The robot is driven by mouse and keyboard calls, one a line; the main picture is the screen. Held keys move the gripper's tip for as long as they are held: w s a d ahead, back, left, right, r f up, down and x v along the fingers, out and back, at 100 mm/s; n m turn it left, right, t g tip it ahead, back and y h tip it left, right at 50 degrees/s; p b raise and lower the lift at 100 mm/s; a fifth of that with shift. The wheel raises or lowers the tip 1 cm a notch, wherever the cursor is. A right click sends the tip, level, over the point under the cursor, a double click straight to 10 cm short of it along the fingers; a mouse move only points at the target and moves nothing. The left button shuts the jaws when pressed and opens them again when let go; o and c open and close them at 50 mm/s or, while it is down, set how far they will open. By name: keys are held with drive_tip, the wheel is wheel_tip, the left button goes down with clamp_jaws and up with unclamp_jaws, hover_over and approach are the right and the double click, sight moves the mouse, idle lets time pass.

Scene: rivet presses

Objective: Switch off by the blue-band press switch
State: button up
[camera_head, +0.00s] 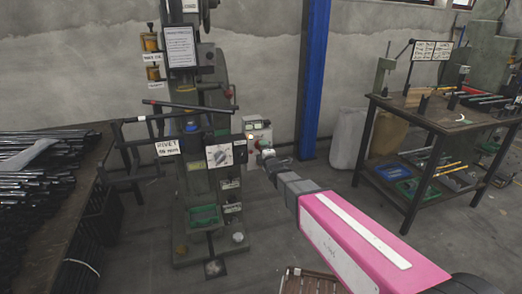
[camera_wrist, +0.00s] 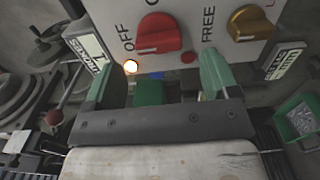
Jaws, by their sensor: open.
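The press (camera_head: 205,185) stands in the middle of the head view, with a blue part on its column (camera_head: 191,126). A pale switch box (camera_head: 257,136) is on its right side. In the wrist view the switch panel (camera_wrist: 190,38) fills the top, with a red knob (camera_wrist: 157,36) beside the word OFF and a brass knob (camera_wrist: 250,24) beside FREE. A small lamp (camera_wrist: 131,67) glows at the panel's lower left. My gripper (camera_wrist: 160,74) is open and empty, its green fingertips just below the red knob, apart from it. It also shows in the head view (camera_head: 264,153) by the box.
A workbench (camera_head: 440,112) with trays below stands at the right. A rack of dark rods (camera_head: 45,155) is at the left. A blue post (camera_head: 312,80) rises behind. A crate (camera_head: 308,285) lies at the bottom. Floor between press and workbench is mostly free.

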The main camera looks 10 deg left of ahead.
drive_tip(key=v, duration=0.6)
drive_tip(key=shift+s, duration=0.3)
drive_tip(key=shift+d, duration=0.25)
drive_tip(key=s+d+f+m+g+h, duration=0.1)
drive_tip(key=d+f+m+g+h, duration=0.35)
drive_tip(key=d, duration=0.65)
drive_tip(key=d+f+m+g+h, duration=0.25)
drive_tip(key=d+f+m, duration=0.45)
drive_tip(key=d, duration=0.4)
drive_tip(key=s+d+f+m+g+h, duration=0.2)
drive_tip(key=s+d+m+g, duration=0.6)
drive_tip(key=s+d+m, duration=0.5)
drive_tip(key=s+d+f, duration=0.1)
drive_tip(key=d, duration=0.3)
drive_tip(key=shift+s+f+h, duration=0.25)
drive_tip(key=shift+f+h, duration=0.05)
